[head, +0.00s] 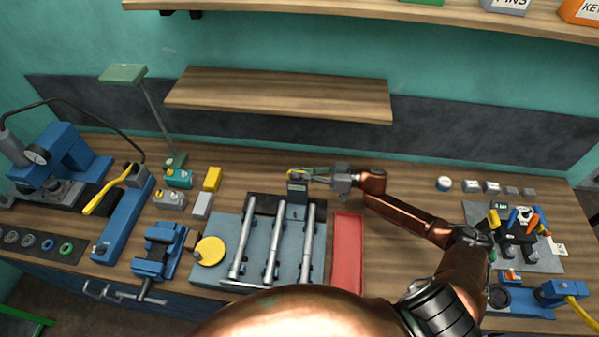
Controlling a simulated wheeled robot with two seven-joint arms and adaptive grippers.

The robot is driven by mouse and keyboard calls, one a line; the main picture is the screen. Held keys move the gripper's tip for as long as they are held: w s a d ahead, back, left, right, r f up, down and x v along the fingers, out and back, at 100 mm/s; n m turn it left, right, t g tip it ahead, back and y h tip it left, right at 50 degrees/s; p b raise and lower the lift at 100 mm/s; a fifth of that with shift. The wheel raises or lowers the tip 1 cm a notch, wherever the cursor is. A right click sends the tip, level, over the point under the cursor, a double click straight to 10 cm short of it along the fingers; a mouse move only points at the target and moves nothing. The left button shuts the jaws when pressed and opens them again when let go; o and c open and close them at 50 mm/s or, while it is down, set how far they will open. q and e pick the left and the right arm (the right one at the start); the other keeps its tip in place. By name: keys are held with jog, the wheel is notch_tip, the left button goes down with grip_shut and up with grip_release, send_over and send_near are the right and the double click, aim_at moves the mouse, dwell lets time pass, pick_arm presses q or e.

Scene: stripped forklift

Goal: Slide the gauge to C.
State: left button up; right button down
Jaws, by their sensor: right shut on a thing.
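The gauge (297,193) looks like a small grey upright block with a dark panel. It is at the far end of a blue-grey plate (232,232) that carries three silver bars running from back to front. It is near the far ends of the middle and right bars. My right gripper (300,175) reaches in from the right and is shut at the top of the gauge. Its fingers partly hide that top. A letter C cannot be read on the plate. My left gripper is not in view.
A yellow disc (209,251) and a blue vise (159,251) are to the left. A wooden shelf (280,93) hangs behind. Bare bench lies right of the red tray.

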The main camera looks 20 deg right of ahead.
jog(key=v, duration=0.6)
jog(key=shift+d+p, duration=0.2)
jog(key=shift+p, duration=0.15)
jog(key=shift+s, duration=0.15)
jog(key=c, duration=2.2)
grip_release()
jog(key=shift+s+d, duration=0.2)
jog(key=shift+o, duration=0.9)
jog(key=v, duration=1.1)
jog(key=shift+d, duration=0.25)
